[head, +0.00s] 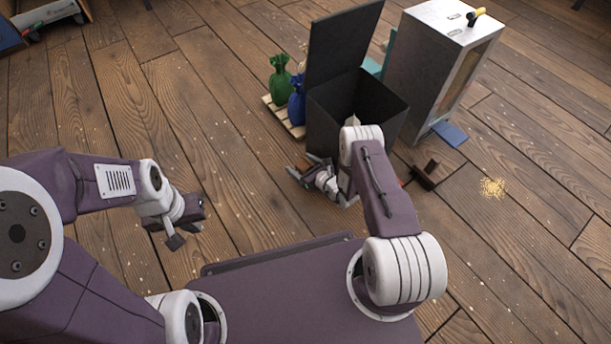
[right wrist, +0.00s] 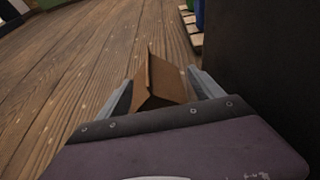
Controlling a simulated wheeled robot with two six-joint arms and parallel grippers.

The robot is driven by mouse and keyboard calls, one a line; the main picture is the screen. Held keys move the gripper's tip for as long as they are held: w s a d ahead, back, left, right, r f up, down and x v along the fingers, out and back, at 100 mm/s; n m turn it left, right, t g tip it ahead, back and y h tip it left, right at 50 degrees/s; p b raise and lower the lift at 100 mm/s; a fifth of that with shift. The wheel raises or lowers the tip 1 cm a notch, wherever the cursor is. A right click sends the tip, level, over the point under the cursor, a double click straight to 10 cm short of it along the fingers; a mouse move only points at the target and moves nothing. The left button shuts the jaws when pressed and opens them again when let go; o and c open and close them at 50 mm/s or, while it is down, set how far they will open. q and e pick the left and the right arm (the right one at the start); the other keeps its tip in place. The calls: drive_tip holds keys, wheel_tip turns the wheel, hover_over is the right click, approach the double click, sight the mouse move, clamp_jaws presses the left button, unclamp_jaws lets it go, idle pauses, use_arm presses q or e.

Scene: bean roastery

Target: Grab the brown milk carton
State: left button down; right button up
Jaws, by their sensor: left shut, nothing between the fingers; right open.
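The brown milk carton (right wrist: 160,82) is between the two fingers of my right gripper (right wrist: 158,90) in the right wrist view, with its gabled top towards me. The fingers stand apart on either side of it, and I cannot tell whether they touch it. In the head view my right gripper (head: 308,168) is low over the floor, left of the dark bin, with a small brown part of the carton (head: 303,167) showing between the fingers. My left gripper (head: 188,240) is shut and empty, left of my base.
An open dark bin (head: 330,125) with its lid raised stands just beside my right gripper. Green (head: 280,78) and blue (head: 297,104) sacks sit on a pallet behind it. A metal cabinet (head: 428,70), a dark brown object (head: 425,174) and spilled grains (head: 493,187) are to the right.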

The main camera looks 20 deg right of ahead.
drive_tip(key=shift+r, duration=0.1)
drive_tip(key=c, duration=1.4)
drive_tip(key=shift+r+p, duration=9.8)
drive_tip(key=shift+r, duration=4.2)
